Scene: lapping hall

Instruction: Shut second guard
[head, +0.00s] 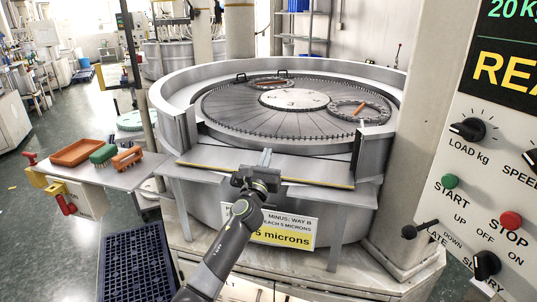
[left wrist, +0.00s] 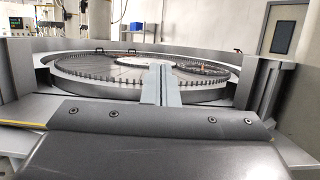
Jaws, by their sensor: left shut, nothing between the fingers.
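The round lapping machine (head: 172,105) has a raised grey guard wall around its plate (head: 235,118). The wall has a gap at the front, between an upright grey end piece at the left (head: 181,130) and one at the right (head: 372,152). A flat grey panel (head: 215,161) lies level across this gap, with a yellow strip along its front edge. Which part is the second guard I cannot tell. My left gripper (head: 266,157) is shut and empty over the panel's middle, pointing at the plate. In the left wrist view its closed fingers (left wrist: 160,84) point into the gap. My right gripper is out of view.
A control panel (head: 485,160) with knobs and buttons stands close at the right. At the left, a side shelf (head: 127,176) holds an orange tray (head: 77,152) and brushes (head: 103,153). A dark grated mat (head: 138,262) lies below. A sign (head: 283,232) hangs under the flat panel.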

